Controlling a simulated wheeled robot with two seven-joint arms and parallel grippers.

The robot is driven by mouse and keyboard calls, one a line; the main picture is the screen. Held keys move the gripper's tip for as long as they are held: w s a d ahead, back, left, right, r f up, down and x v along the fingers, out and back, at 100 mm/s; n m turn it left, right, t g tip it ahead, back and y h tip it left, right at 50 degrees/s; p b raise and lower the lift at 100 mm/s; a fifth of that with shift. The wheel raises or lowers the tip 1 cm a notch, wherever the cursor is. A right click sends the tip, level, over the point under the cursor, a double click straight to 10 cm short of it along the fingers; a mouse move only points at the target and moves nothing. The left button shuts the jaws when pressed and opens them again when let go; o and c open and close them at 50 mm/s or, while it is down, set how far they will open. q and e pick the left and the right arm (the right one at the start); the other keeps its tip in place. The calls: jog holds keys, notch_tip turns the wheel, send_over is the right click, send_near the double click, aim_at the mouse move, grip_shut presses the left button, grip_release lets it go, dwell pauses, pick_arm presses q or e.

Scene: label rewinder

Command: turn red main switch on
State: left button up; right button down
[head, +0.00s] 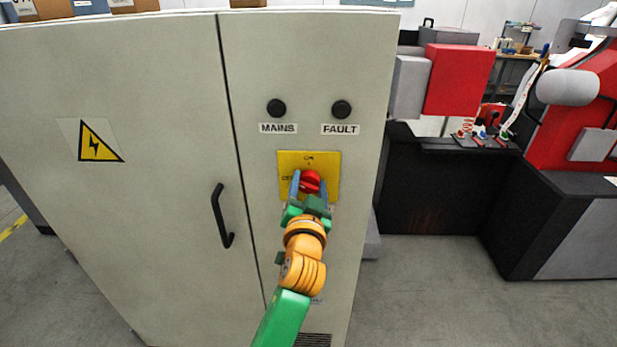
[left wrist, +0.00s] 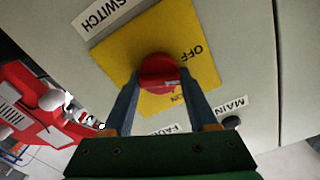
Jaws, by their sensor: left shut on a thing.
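The red main switch (head: 310,181) is a round knob on a yellow plate (head: 328,161) on the front of a grey cabinet. The plate has ON at the top and OFF at the left in the head view. My left gripper (head: 309,190) reaches the knob from below and is shut on it, one finger on each side. In the left wrist view the knob (left wrist: 160,72) sits between the fingertips (left wrist: 166,80). The knob's pointer direction is hard to tell. My right gripper is not in view.
The cabinet (head: 160,120) has a black door handle (head: 221,215) left of the switch. Dark MAINS (head: 276,108) and FAULT (head: 341,109) lamps sit above the plate. A red and black machine (head: 460,80) stands to the right. Grey floor (head: 440,300) is clear there.

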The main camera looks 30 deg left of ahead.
pick_arm(q)
jog(key=m+p, duration=0.3)
jog(key=m, duration=0.3)
jog(key=shift+d+p, duration=0.1)
jog(key=shift+p, duration=0.25)
jog(key=m+p, duration=0.1)
jog(key=m, duration=0.2)
jog(key=shift+f+m+p, duration=0.1)
jog(key=shift+m+p, duration=0.25)
jog(key=shift+m, duration=0.05)
jog(key=shift+w+f+m+p, duration=0.15)
jog(key=shift+m+p, duration=0.5)
jog(key=shift+m, duration=0.85)
jog(key=o, duration=1.4)
jog(key=shift+c, duration=0.2)
